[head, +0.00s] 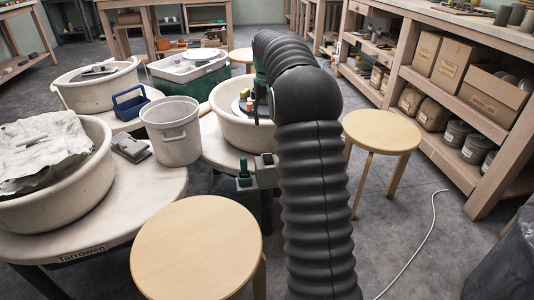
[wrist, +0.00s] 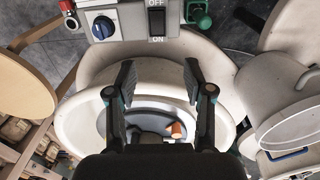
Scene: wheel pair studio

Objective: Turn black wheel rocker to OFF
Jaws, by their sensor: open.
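The black rocker (wrist: 157,22) sits on a grey control box (wrist: 128,45) at the top of the wrist view, with OFF printed above it and ON below it. Which side is pressed in, I cannot tell. My gripper (wrist: 160,78) is open and empty, its two fingers apart over the wheel basin (wrist: 72,128), below the rocker in the picture and not touching it.
A light bucket (head: 171,140) stands left of the basin. Round stools (head: 197,250) and (head: 382,131) stand in front and at right. A white cable (head: 423,240) lies on the floor.

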